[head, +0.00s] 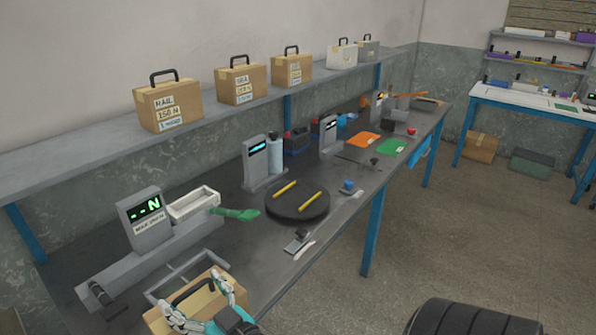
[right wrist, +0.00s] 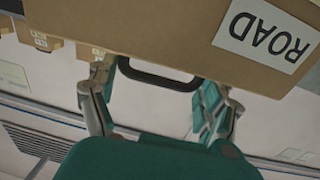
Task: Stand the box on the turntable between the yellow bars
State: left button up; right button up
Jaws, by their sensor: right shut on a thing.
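A tan cardboard box (head: 158,317) with a black handle is at the bottom of the head view, by the front left of the bench. My right gripper (head: 205,300) is over its top, shut on the handle. In the right wrist view the box (right wrist: 170,25) shows a label reading ROAD, and its dark handle (right wrist: 158,75) lies between the fingers of my right gripper (right wrist: 155,88). The round black turntable (head: 297,215) is on the bench further back, with two yellow bars (head: 285,188) (head: 311,201) on it and a bare gap between them. My left gripper is not in view.
A scale with a green display (head: 143,218), a white tray (head: 194,203) and a green scoop-like thing (head: 236,214) stand left of the turntable. A second display unit (head: 258,160) is behind it. Small items (head: 298,241) lie in front. Several handled boxes (head: 168,101) stand on the shelf.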

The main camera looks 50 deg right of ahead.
aim_at(297, 196)
jog(key=i+l+z, duration=0.1)
jog(key=l, duration=0.3)
jog(key=l+z, duration=0.1)
jog(key=l, duration=0.25)
jog(key=i+l+z, duration=0.1)
jog(key=l, duration=0.25)
jog(key=i+l+z, duration=0.15)
jog(key=l, duration=0.2)
jog(key=i+l+z, duration=0.1)
jog(key=l, duration=0.25)
jog(key=i, duration=0.1)
